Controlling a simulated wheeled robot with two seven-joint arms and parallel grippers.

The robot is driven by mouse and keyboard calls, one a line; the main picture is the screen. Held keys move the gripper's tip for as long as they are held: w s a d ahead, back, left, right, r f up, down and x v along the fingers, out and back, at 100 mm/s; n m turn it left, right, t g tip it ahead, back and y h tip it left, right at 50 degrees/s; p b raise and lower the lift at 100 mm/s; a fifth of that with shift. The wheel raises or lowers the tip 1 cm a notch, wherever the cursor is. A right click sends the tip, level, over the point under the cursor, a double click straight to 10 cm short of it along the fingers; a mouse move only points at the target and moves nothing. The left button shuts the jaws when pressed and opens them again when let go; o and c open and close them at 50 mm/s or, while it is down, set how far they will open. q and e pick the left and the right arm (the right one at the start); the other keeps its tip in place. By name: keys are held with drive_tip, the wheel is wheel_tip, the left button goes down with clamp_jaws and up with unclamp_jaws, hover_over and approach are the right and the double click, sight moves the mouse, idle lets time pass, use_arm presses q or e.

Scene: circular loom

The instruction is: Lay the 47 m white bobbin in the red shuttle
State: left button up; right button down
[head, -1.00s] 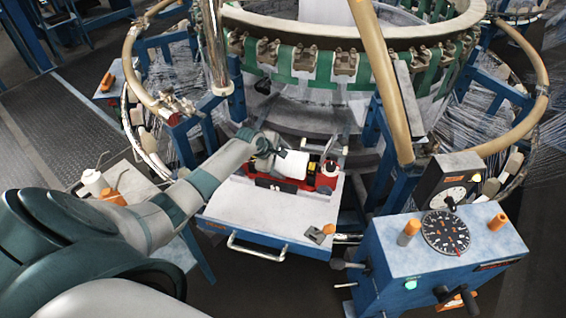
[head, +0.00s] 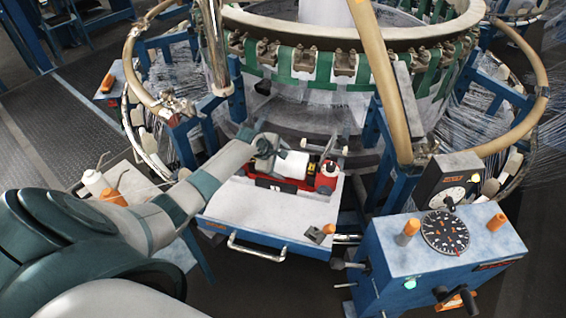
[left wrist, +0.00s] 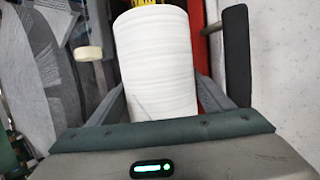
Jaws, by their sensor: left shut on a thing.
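A white bobbin (head: 291,165) is in my left gripper (head: 279,157), over the red shuttle (head: 325,179) on the blue-edged table. In the left wrist view the white bobbin (left wrist: 158,60) fills the space between the two dark fingers, and the gripper (left wrist: 165,95) is shut on it. A strip of the red shuttle (left wrist: 198,40) shows just right of the bobbin. I cannot tell whether the bobbin touches the shuttle's bed. Any length mark on the bobbin is not readable. My right gripper is not in view.
The table's white top (head: 265,208) is clear in front of the shuttle, with a small grey and orange item (head: 320,233) at its right corner. The circular loom's ring stands behind. A blue control box (head: 440,250) stands at the right.

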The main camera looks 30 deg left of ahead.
use_arm(q)
drive_tip(key=shift+s+d+f, duration=0.25)
drive_tip(key=shift+s+f, duration=0.15)
drive_tip(key=shift+f, duration=0.25)
drive_tip(key=o, duration=1.9)
drive_tip(key=shift+f, duration=0.15)
drive_tip(key=shift+s, duration=0.1)
drive_tip(key=shift+r, duration=0.25)
drive_tip(key=shift+s+r, duration=0.1)
drive_tip(key=shift+r, duration=0.15)
drive_tip(key=v, duration=0.5)
drive_tip(key=w+b+v, duration=0.1)
drive_tip(key=v, duration=0.5)
drive_tip(key=b+v, duration=0.1)
drive_tip(key=v, duration=0.5)
drive_tip(key=shift+a+r, duration=0.25)
drive_tip(key=shift+r, duration=0.35)
drive_tip(key=shift+w, duration=0.1)
